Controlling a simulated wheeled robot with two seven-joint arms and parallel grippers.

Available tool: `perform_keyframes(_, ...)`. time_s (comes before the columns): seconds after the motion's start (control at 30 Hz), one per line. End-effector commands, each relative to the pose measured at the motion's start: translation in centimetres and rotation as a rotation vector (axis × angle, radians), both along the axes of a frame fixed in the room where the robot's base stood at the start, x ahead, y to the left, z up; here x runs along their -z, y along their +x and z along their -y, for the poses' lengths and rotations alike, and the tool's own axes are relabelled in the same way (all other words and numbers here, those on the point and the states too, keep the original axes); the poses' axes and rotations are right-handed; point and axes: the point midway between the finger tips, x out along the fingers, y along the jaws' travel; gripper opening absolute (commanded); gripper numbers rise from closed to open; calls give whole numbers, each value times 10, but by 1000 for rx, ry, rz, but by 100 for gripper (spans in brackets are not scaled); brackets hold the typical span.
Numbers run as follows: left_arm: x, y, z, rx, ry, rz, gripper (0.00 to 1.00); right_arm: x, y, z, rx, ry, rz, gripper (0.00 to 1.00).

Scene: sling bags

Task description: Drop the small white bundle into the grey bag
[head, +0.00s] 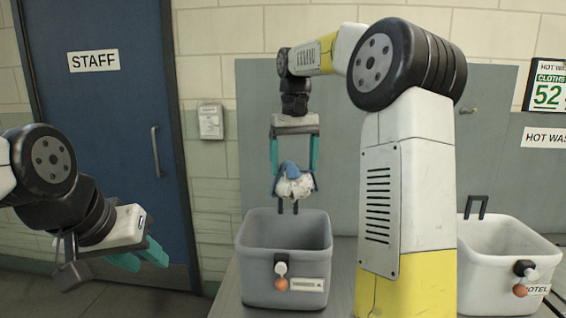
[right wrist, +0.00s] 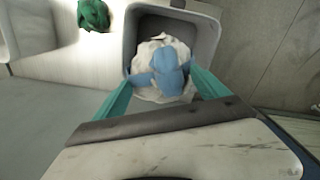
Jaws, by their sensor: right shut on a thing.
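The small white bundle (head: 294,187), tied with a blue band or knot, hangs between the teal fingers of my right gripper (head: 294,172). The gripper is shut on it and points down. In the right wrist view the bundle (right wrist: 150,52) sits between the fingertips with the grey container behind it. The grey bag shows as an open, stiff-walled grey container (head: 285,262); the bundle is above its opening, near the back rim. The container's inner floor is hidden in the head view. My left gripper (head: 146,259) is at the far left, empty, its fingers apart.
A white container (head: 507,240) stands at the right, partly behind my right arm. A green bundle (right wrist: 93,15) lies beside the grey container in the right wrist view. A blue staff door (head: 110,130) and tiled wall are behind.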

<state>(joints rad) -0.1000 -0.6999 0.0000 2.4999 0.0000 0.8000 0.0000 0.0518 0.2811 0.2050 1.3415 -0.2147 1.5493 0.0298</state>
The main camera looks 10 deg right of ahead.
Motion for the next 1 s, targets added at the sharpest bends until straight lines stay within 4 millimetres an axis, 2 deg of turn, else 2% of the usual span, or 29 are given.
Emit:
perform_keyframes(0.4, 0, 0, 0, 0, 0, 0, 36, 45, 0, 0, 0, 0, -1, 11)
perform_keyframes(0.6, 0, 0, 0, 0, 0, 0, 36, 54, 0, 0, 0, 0, 1, 11)
perform_keyframes(0.87, 0, 0, 0, 0, 0, 0, 36, 55, 0, 0, 0, 0, 1, 11)
perform_keyframes(0.9, 0, 0, 0, 0, 0, 0, 36, 55, 0, 0, 0, 0, 1, 92)
perform_keyframes(0.93, 0, 0, 0, 0, 0, 0, 36, 55, 0, 0, 0, 0, 1, 98)
perform_keyframes(1.0, 0, 0, 0, 0, 0, 0, 36, 55, 0, 0, 0, 0, 1, 100)
